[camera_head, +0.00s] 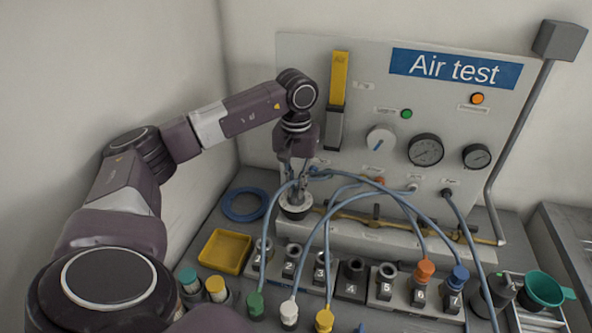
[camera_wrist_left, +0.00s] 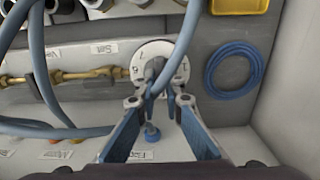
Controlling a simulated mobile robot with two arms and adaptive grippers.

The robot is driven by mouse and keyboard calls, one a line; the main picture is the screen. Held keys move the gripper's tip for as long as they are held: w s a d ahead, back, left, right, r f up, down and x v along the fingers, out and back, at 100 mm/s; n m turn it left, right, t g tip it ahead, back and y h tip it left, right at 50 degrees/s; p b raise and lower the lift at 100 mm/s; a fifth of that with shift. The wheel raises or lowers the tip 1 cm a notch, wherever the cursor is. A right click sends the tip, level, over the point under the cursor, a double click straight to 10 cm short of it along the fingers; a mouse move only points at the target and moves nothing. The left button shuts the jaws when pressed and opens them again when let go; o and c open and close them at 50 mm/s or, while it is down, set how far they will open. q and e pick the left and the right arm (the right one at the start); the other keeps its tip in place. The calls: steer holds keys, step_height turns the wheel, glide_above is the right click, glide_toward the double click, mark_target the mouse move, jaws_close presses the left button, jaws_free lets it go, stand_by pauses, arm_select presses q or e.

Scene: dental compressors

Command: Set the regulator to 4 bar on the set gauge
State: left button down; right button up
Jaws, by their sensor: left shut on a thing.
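The regulator (camera_head: 296,212) is a round white dial plate with a dark knob, low on the left of the test stand. In the left wrist view its plate (camera_wrist_left: 182,72) and grey knob lie just beyond my fingertips. My left gripper (camera_head: 297,191) reaches down over it, shut on the knob; in the left wrist view its fingers (camera_wrist_left: 159,101) flank the knob, and a blue hose crosses close by. The large gauge (camera_head: 426,150) and small gauge (camera_head: 476,156) are on the panel; their labels and readings are too small to read. My right gripper is not in view.
Blue hoses (camera_head: 345,175) arch in front of the panel near my left gripper. Numbered sockets (camera_head: 351,272) and coloured plugs stand in front. A yellow tray (camera_head: 225,251) and a blue hose coil (camera_head: 244,204) lie left.

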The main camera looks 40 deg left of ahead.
mark_target(296, 191)
arm_select(q)
steer(key=shift+m, duration=1.7)
steer(key=c, duration=2)
jaws_free()
steer(key=shift+c, duration=0.2)
step_height(296, 191, up, 12)
